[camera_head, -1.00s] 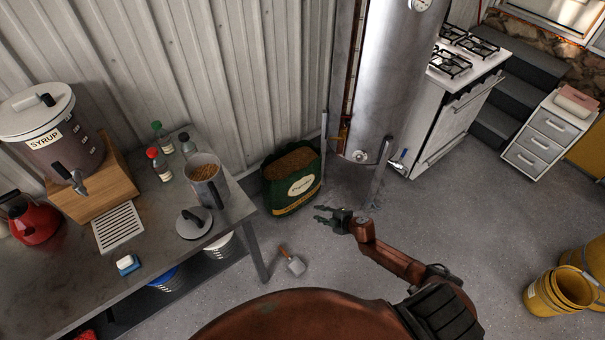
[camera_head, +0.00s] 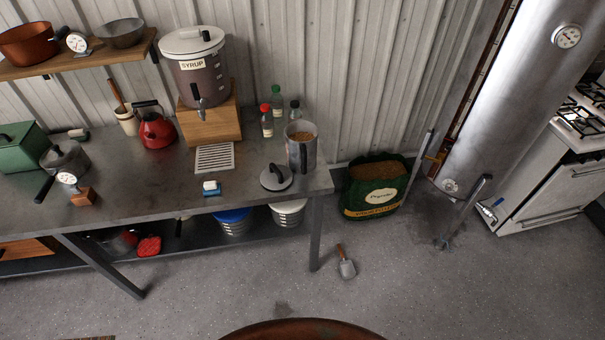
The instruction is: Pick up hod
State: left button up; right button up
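The thing I take for the hod (camera_head: 299,155) is a grey metal, jug-like container with a dark handle. It stands upright near the right end of the steel workbench (camera_head: 135,200) and holds brown pellets. A round grey lid (camera_head: 270,183) with a black knob lies on the bench just left of it. No gripper shows in the head view, so I cannot see how either one stands.
A syrup dispenser (camera_head: 195,75) on a wooden stand and several bottles are behind the hod. A pellet bag (camera_head: 375,190) and a small scoop (camera_head: 347,267) are on the floor. A metal cylinder (camera_head: 500,100) stands right. Floor in front is mostly clear.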

aim_at(301, 135)
jog(key=u, duration=0.05)
jog(key=k, duration=0.6)
jog(key=z, duration=0.95)
jog(key=i, duration=1.6)
jog(key=u, duration=0.7)
jog(key=i, duration=0.6)
jog(key=u, duration=0.6)
